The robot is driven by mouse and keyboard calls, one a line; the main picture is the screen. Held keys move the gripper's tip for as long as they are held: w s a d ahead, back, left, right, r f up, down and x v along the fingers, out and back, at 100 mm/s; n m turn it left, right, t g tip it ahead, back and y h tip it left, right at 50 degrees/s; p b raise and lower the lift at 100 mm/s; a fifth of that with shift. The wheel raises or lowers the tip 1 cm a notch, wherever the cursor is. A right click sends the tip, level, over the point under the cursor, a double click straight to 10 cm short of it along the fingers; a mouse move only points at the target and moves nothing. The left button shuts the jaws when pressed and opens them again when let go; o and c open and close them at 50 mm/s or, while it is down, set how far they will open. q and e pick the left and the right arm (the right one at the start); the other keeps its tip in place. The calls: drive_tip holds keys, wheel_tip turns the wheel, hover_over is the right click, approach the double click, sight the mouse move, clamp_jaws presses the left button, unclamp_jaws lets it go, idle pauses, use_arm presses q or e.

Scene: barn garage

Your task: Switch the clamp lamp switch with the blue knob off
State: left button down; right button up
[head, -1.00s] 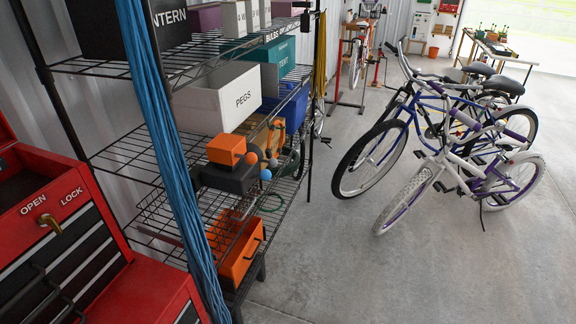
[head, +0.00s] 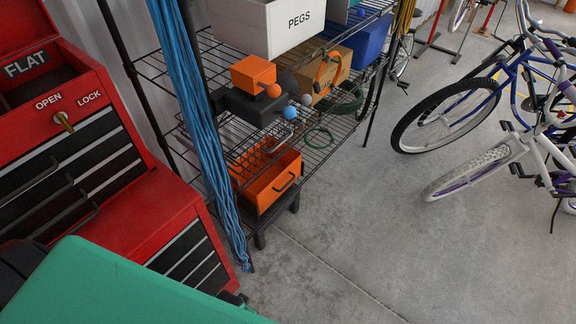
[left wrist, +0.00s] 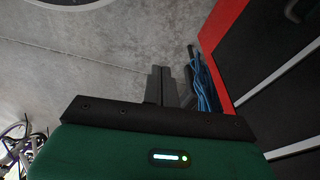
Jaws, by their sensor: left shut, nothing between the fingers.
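The switch with the blue knob (head: 290,112) sits on the wire shelf at the front of a dark box (head: 252,106) with an orange box on top. An orange knob (head: 273,90), a dark grey knob (head: 288,82) and a light grey knob (head: 307,99) are close by. The blue knob's exact lever position is too small to tell. My left gripper (left wrist: 173,75) is shut and empty in the left wrist view, over the floor near the red cabinet and blue cords. Its fingers do not show in the head view. My right gripper is not in view.
The red tool cabinet (head: 95,150) stands at the left. Blue cords (head: 183,110) hang along the shelf's front-left post. Bicycles (head: 475,165) stand at the right. The floor (head: 350,235) before the shelf is clear.

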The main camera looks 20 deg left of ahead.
use_arm(q)
drive_tip(key=w+a+r+t, duration=0.15)
drive_tip(key=w+r, duration=0.25)
drive_tip(key=r, duration=0.6)
drive_tip(key=w+d+r+t, duration=0.1)
drive_tip(key=w+r+t, duration=0.15)
drive_tip(key=r, duration=0.75)
drive_tip(key=m+t+h+b, duration=0.1)
drive_tip(key=m+t+h, duration=0.9)
drive_tip(key=t, duration=0.4)
approach(286, 112)
wheel_tip(286, 112, up, 3)
drive_tip(key=s+n+h, duration=0.1)
drive_tip(key=s, duration=0.1)
drive_tip(key=shift+s+d+r+m+g+h, duration=0.15)
drive_tip(key=shift+m+g+h, duration=0.1)
drive_tip(key=shift+h, duration=0.25)
drive_tip(key=shift+d+r+m+g+h, duration=0.15)
drive_tip(key=shift+d+r+m+h, duration=0.1)
drive_tip(key=shift+h, duration=0.25)
